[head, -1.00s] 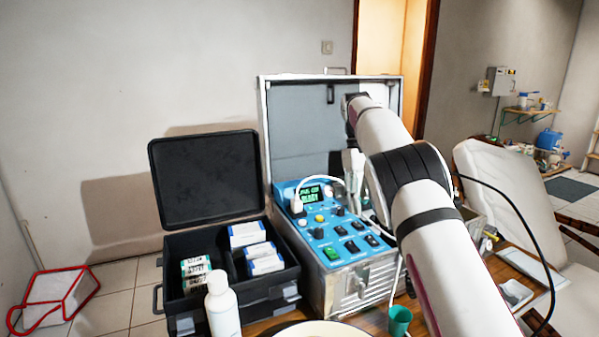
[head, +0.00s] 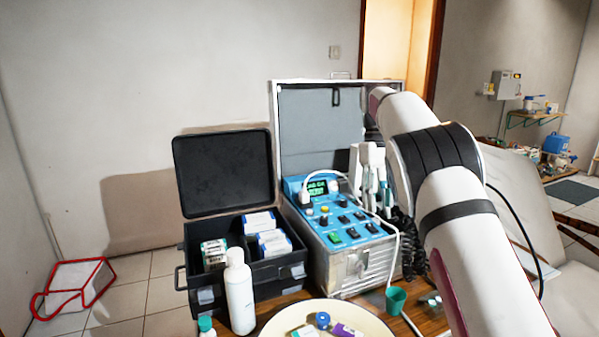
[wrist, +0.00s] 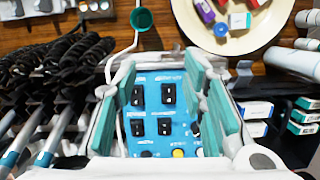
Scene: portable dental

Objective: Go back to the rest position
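My gripper (wrist: 162,64) is open and empty in the wrist view, with green pads on both fingers. It points down over the blue control panel (wrist: 166,104), whose black switches show between the fingers. In the head view my white arm reaches up past the right side of this dental unit (head: 352,272), and I cannot clearly make out the gripper there. The unit's lid (head: 306,115) stands open behind the panel. Handpieces with black coiled cords (wrist: 70,60) show beside the left finger in the wrist view.
An open black case (head: 222,175) with small boxes stands left of the unit. A white bottle (head: 239,298), a cream plate (head: 280,322) with small items and a green cup (head: 396,300) are in front. A reclined chair (head: 515,190) is at right.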

